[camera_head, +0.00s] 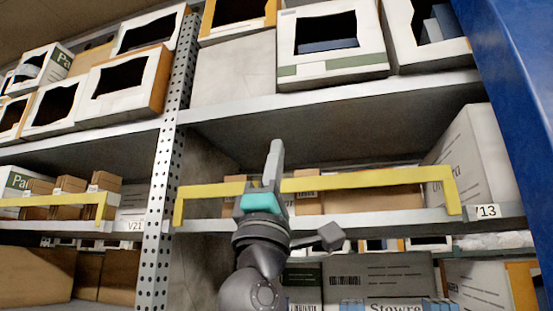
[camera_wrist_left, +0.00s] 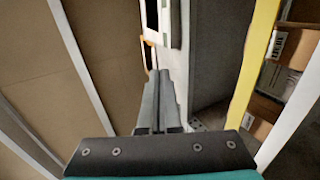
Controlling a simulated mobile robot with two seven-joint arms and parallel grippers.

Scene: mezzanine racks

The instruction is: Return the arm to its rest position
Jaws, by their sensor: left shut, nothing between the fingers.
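My left arm rises from the bottom middle of the head view, with a dark grey wrist and a teal band. My left gripper (camera_head: 276,150) points up in front of the middle shelf bay, overlapping the yellow bar (camera_head: 375,181) in the picture. Whether it touches the bar cannot be told. In the left wrist view the two grey fingers of the gripper (camera_wrist_left: 161,85) lie side by side, shut and empty. My right gripper is not in view.
A perforated steel post (camera_head: 163,180) stands left of the arm. Grey shelves carry open-fronted boxes (camera_head: 332,45) above and a large white carton (camera_head: 474,157) at right. A blue upright (camera_head: 515,70) borders the right. The left wrist view shows the yellow bar at right.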

